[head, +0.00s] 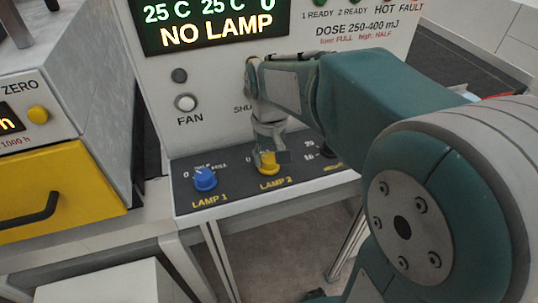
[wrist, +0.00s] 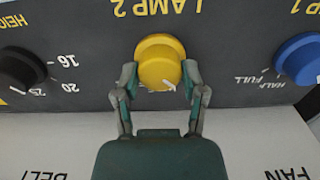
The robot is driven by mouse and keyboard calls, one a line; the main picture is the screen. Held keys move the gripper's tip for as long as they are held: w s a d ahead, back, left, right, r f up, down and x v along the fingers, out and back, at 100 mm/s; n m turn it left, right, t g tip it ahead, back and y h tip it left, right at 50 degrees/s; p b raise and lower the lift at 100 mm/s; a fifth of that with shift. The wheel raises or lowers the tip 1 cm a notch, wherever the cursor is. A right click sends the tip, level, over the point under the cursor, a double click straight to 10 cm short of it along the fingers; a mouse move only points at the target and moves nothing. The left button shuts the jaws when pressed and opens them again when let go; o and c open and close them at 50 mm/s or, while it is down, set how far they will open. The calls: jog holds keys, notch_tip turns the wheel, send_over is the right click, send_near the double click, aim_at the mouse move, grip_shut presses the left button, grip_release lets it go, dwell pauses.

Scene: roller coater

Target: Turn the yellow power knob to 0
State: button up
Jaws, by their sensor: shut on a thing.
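The yellow knob (wrist: 158,58) sits on the dark sloped panel, by the "LAMP 2" label, in the middle of the wrist view. It also shows in the head view (head: 267,168), partly covered by my gripper. My gripper (wrist: 160,76) is shut on the knob, with one finger on each side. In the head view my gripper (head: 270,150) reaches down onto the knob from above. A white mark shows on the knob's lower edge in the wrist view, which is upside down. The scale around the knob is hidden, so I cannot tell its setting.
A blue knob (head: 204,179) marked "LAMP 1" stands to the left on the same panel. A black knob (wrist: 20,70) with a number scale is on the other side. The display (head: 210,25) reads "NO LAMP". A white "FAN" button (head: 186,103) is above the panel.

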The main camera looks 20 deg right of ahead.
aim_at(268, 157)
jog(key=shift+s+f, duration=0.1)
jog(key=shift+f, duration=0.05)
jog(key=o, duration=1.2)
jog(key=shift+c, duration=0.2)
notch_tip(268, 157, up, 12)
jog(key=shift+a, duration=0.1)
jog(key=s+f+t, duration=0.2)
jog(key=s+f, duration=0.1)
jog(key=s, duration=0.4)
jog(key=s+f+t, duration=0.3)
jog(key=s+f, duration=0.1)
jog(key=s, duration=0.3)
jog(key=shift+f+t, duration=0.25)
jog(key=shift+t, duration=0.05)
